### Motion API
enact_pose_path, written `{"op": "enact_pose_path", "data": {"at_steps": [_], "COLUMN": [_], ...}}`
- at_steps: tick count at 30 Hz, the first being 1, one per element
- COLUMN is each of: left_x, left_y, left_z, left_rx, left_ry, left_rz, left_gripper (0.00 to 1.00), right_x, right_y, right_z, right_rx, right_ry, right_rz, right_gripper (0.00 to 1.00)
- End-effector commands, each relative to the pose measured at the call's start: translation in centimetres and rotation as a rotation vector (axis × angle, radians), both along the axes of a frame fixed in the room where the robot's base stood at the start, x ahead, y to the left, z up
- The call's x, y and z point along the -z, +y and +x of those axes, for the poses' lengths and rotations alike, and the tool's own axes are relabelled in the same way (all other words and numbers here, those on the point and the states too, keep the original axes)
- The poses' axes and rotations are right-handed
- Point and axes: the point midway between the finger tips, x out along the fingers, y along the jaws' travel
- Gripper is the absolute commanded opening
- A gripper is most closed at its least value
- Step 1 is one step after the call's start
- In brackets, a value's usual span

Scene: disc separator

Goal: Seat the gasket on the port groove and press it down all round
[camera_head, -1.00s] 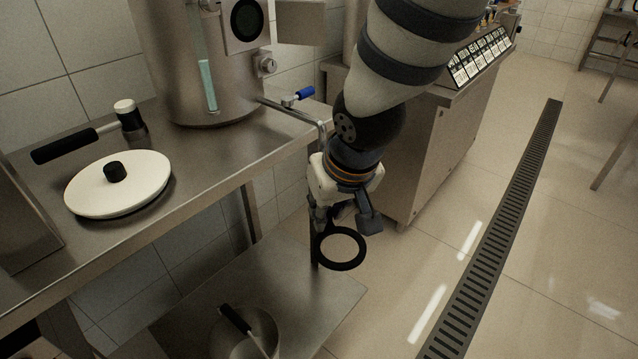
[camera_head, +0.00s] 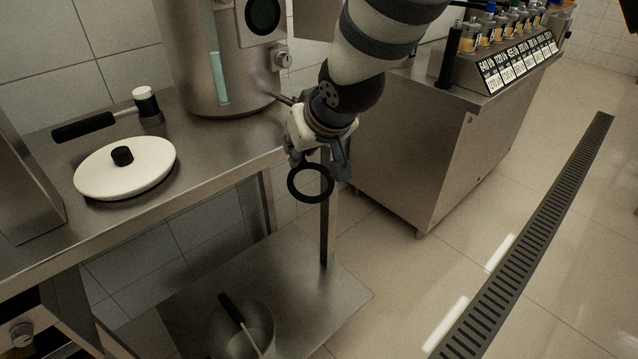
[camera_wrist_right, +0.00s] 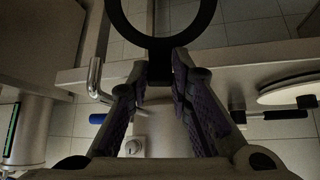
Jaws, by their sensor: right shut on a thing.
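The gasket is a black ring (camera_head: 292,184). My right gripper (camera_head: 320,163) is shut on its edge and holds it in the air, in front of the table's right end. In the right wrist view the gasket (camera_wrist_right: 163,41) shows at the top, cut off by the frame, with its near edge between the fingertips of the right gripper (camera_wrist_right: 163,70). The ring is apart from every surface. The port groove cannot be made out in either view. My left gripper is out of view.
A steel vessel (camera_head: 212,75) stands on the steel table (camera_head: 215,150). A white lid (camera_head: 130,178) with a black knob and a black-handled mallet (camera_head: 84,127) lie to the left. A pot (camera_head: 258,328) sits on the lower shelf. A steel cabinet (camera_head: 420,150) stands at the right.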

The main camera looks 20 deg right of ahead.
Motion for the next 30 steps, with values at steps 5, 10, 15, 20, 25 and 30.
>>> {"op": "enact_pose_path", "data": {"at_steps": [5,10,15,20,25,30], "left_x": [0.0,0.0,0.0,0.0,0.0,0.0], "left_y": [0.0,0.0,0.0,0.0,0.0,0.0], "left_z": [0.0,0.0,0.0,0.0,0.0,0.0], "left_rx": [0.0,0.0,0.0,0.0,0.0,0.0], "left_ry": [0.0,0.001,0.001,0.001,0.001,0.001], "left_rz": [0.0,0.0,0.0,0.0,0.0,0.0], "left_gripper": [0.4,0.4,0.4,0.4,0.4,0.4], "right_x": [-5.3,-12.6,-19.1,-21.6,-21.8,-21.6], "right_y": [-0.4,-2.0,-3.8,-4.6,-4.6,-4.7], "right_z": [7.0,12.2,13.5,13.2,13.1,13.1], "right_rx": [-0.074,-0.162,-0.218,-0.237,-0.239,-0.241], "right_ry": [-0.363,-0.83,-1.14,-1.241,-1.248,-1.248], "right_rz": [0.042,0.139,0.227,0.265,0.27,0.263], "right_gripper": [0.0,0.0,0.0,0.0,0.0,0.0]}}
